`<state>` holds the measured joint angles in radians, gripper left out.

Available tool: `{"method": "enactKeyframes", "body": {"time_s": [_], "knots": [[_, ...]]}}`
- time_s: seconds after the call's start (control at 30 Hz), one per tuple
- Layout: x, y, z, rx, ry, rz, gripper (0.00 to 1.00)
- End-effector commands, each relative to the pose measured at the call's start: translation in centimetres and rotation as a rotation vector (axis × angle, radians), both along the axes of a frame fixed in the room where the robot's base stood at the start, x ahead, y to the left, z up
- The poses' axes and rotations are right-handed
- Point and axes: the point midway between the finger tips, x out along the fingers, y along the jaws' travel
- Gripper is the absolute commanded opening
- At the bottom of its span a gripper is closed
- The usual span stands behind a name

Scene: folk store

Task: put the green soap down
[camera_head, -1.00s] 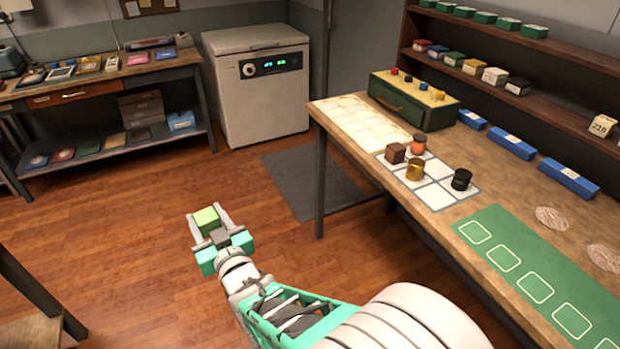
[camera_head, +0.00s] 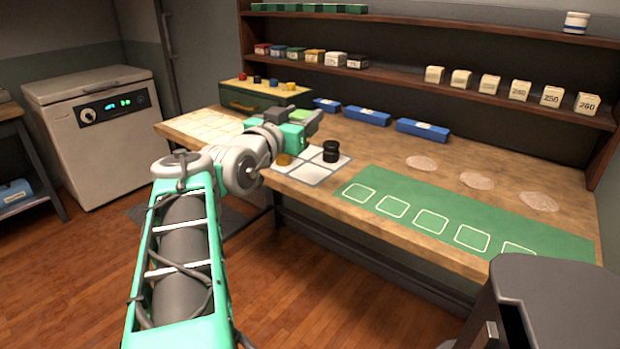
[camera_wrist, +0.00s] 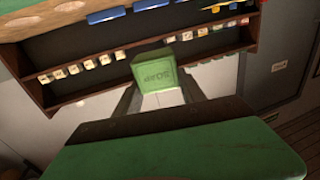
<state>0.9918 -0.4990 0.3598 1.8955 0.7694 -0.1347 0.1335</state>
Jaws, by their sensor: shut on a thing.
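The green soap (camera_wrist: 161,67) is a small green block with dark lettering on its face. My gripper (camera_wrist: 162,96) is shut on it in the wrist view. In the head view my gripper (camera_head: 300,119) is over the back left part of the wooden workbench (camera_head: 390,160), and the soap shows only as a small green patch at its far side. A black jar (camera_head: 330,151) stands on that mat, right of my gripper.
Several blue boxes (camera_head: 366,116) line the bench's back. A green mat with white outlines (camera_head: 430,218) lies empty at front right. Wooden shelves (camera_head: 400,82) with small boxes rise behind.

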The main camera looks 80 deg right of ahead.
Motion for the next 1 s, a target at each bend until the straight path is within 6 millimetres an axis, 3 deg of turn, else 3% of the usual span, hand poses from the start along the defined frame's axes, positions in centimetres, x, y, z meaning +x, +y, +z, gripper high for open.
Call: {"method": "enactKeyframes", "body": {"time_s": [0.1, 0.27, 0.67, 1.0], "knots": [[-4.5, 0.7, 0.1, 0.005, 0.004, -0.149, 0.03], [-7.2, 1.6, -1.9, 0.003, 0.005, -0.241, 0.03], [-6.9, 1.2, -3.0, 0.003, 0.005, -0.243, 0.03], [-1.7, -6.1, -7.2, 0.005, 0.008, -0.241, 0.03]]}}
